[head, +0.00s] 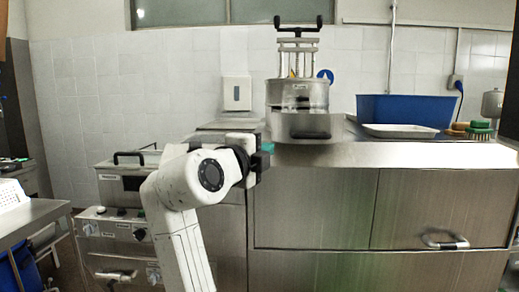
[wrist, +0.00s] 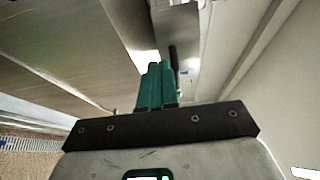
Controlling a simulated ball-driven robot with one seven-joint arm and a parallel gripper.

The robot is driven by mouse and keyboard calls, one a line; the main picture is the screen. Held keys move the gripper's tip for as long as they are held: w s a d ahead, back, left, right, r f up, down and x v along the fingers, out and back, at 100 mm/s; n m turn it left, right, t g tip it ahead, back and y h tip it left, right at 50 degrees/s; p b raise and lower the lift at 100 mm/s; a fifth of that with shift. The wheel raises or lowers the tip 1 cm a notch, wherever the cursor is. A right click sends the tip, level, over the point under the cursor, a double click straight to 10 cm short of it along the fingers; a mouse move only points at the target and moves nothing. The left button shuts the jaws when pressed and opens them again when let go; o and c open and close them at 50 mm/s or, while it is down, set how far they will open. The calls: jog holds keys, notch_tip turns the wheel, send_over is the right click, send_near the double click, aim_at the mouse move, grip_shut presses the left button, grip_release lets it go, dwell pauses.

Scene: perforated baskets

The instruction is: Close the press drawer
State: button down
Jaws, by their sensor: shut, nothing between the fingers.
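The press (head: 297,92) is a steel unit with upright rods and a black top handle, standing on the steel counter. Its drawer (head: 292,127) is at the front, with a dark handle (head: 311,135) low on its face. The drawer appears to stick out toward me; how far is hard to tell. My gripper (head: 267,148) is just left of and slightly below the drawer, its teal fingers shut and empty. In the wrist view my fingers (wrist: 154,72) are together, pointing toward a steel surface and a dark bar; contact cannot be told.
A blue bin (head: 404,110) and a white tray (head: 400,130) stand on the counter to the right, with brushes (head: 480,128) beyond. Steel cabinets with a handle (head: 444,241) are below. A steel appliance with a black handle (head: 138,155) is at left.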

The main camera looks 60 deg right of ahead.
aim_at(286, 141)
jog(key=d+p, duration=0.3)
jog(key=d, duration=0.6)
jog(key=shift+s+d, duration=0.15)
jog(key=shift+d, duration=0.05)
